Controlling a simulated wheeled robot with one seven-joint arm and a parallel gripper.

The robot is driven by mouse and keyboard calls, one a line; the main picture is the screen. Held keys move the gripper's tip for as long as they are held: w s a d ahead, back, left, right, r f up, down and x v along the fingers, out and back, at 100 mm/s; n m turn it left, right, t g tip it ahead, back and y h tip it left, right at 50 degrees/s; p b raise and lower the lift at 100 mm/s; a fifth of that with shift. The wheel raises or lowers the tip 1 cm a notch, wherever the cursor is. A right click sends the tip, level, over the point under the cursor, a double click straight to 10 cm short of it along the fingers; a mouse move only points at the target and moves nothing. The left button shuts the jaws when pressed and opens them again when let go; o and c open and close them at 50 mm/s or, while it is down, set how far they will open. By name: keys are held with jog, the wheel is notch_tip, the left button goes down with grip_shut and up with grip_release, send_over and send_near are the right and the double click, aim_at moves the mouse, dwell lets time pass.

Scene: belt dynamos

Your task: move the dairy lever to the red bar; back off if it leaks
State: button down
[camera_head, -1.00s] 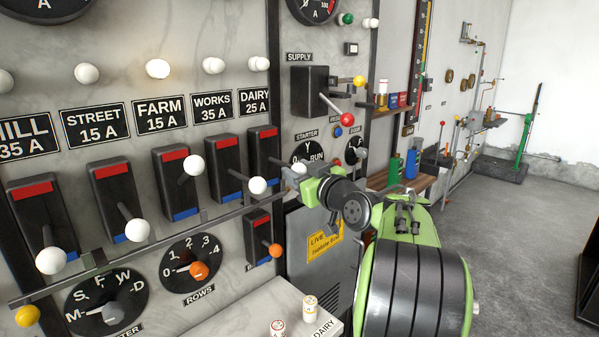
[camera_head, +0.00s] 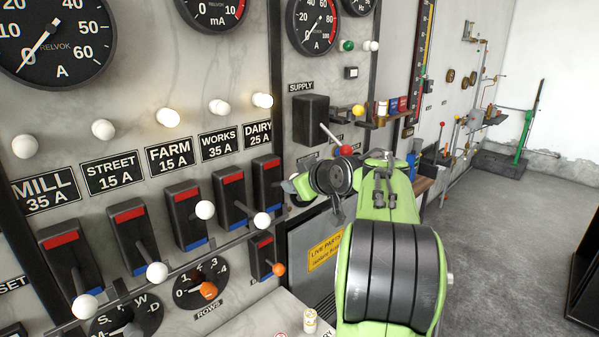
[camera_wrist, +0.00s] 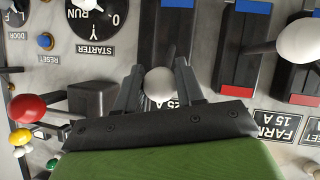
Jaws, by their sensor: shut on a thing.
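The dairy switch (camera_head: 267,180) is the rightmost tall black switch under the DAIRY 25 A label (camera_head: 258,134). In the wrist view, which is upside down, its lever's white knob (camera_wrist: 160,82) sits between the fingers of my gripper (camera_wrist: 158,68), which is shut on it. The lever stands toward the label end, and my gripper hides the red bar's end there. The blue bar (camera_wrist: 178,3) is uncovered. The dairy lamp (camera_head: 262,100) glows. The mA meter (camera_head: 214,12) is cut off by the top edge; its needle is hard to read.
The works lever knob (camera_head: 262,220) is close to my gripper's left. The supply lever's red knob (camera_head: 346,150) is close to its right. An orange-knobbed switch (camera_head: 262,257) lies below. A white-topped shelf (camera_head: 262,312) juts out beneath. Open floor lies at the right.

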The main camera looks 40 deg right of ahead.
jog(key=shift+w+r+p, duration=0.15)
jog(key=shift+r+p, duration=0.15)
jog(key=shift+r, duration=0.25)
jog(key=shift+w+r+p, duration=0.3)
jog(key=shift+r+p, duration=0.05)
jog(key=c, duration=0.7)
grip_release()
jog(key=shift+c, duration=0.2)
jog(key=v, duration=1.5)
jog(key=shift+s+r, duration=0.25)
jog(key=shift+s, duration=0.05)
jog(key=shift+a, duration=0.1)
